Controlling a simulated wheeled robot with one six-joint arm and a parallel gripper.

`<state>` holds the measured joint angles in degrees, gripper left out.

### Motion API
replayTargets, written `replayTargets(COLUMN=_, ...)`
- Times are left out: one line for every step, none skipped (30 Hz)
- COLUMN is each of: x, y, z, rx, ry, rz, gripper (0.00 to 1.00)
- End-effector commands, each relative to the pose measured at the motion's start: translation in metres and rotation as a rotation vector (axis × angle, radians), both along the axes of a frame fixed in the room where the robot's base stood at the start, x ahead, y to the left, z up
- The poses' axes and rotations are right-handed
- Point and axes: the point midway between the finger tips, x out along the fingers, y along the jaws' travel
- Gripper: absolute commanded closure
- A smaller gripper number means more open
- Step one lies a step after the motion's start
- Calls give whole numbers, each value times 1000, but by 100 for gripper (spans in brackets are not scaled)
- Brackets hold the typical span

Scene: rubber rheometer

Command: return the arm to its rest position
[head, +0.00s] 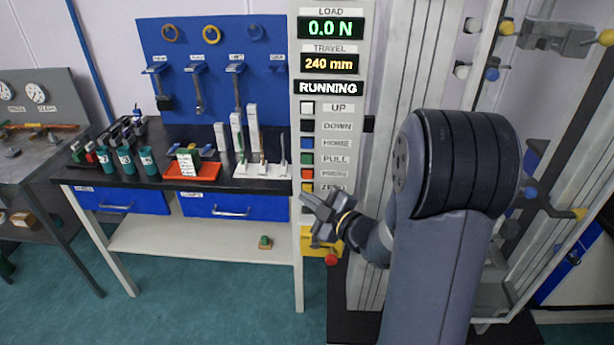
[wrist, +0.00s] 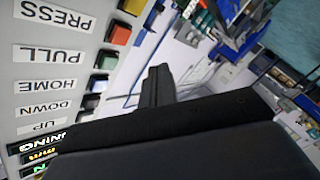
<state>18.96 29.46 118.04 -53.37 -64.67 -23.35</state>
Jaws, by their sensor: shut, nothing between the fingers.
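My gripper (head: 314,207) is in front of the lower part of the control panel (head: 368,80) in the head view, beside the lowest buttons. It is shut and empty. In the wrist view its dark fingers (wrist: 155,86) are together, with the panel's PRESS, PULL, HOME, DOWN and UP buttons to their left. Whether the fingers touch the panel cannot be told. My arm is bent in front of the test machine's frame and hides part of it. The panel display (head: 330,58) reads 0.0 N, 240 mm and RUNNING.
A bench with a black top (head: 130,178) and blue drawers (head: 232,206) stands left of the panel. It carries teal cups (head: 125,161), a red tray (head: 207,173) and a white stand (head: 250,170). A machine frame (head: 575,130) rises at the right. Floor (head: 190,300) is clear at front left.

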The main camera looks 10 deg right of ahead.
Motion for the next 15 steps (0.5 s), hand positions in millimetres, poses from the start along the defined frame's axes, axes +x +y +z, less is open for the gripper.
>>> replayTargets(x=0, y=0, z=0, rx=0, ry=0, rz=0, gripper=100)
replayTargets(x=0, y=0, z=0, rx=0, ry=0, rz=0, gripper=100)
replayTargets(x=0, y=0, z=0, rx=0, ry=0, rz=0, gripper=100)
replayTargets(x=0, y=0, z=0, rx=0, ry=0, rz=0, gripper=100)
replayTargets(x=0, y=0, z=0, rx=0, ry=0, rz=0, gripper=100)
replayTargets(x=0, y=0, z=0, rx=0, ry=0, rz=0, gripper=100)
replayTargets(x=0, y=0, z=0, rx=0, ry=0, rz=0, gripper=100)
replayTargets(x=0, y=0, z=0, rx=0, ry=0, rz=0, gripper=100)
replayTargets(x=1, y=0, z=0, rx=0, ry=0, rz=0, gripper=100)
replayTargets(x=2, y=-1, z=0, rx=0, ry=0, rz=0, gripper=100)
replayTargets(x=3, y=-1, z=1, rx=0, ry=0, rz=0, gripper=100)
replayTargets(x=6, y=-2, z=1, rx=0, ry=0, rz=0, gripper=100)
replayTargets(x=8, y=-3, z=1, rx=0, ry=1, rz=1, gripper=100)
replayTargets(x=10, y=-3, z=1, rx=0, ry=2, rz=0, gripper=100)
replayTargets(x=15, y=-5, z=2, rx=0, ry=1, rz=1, gripper=100)
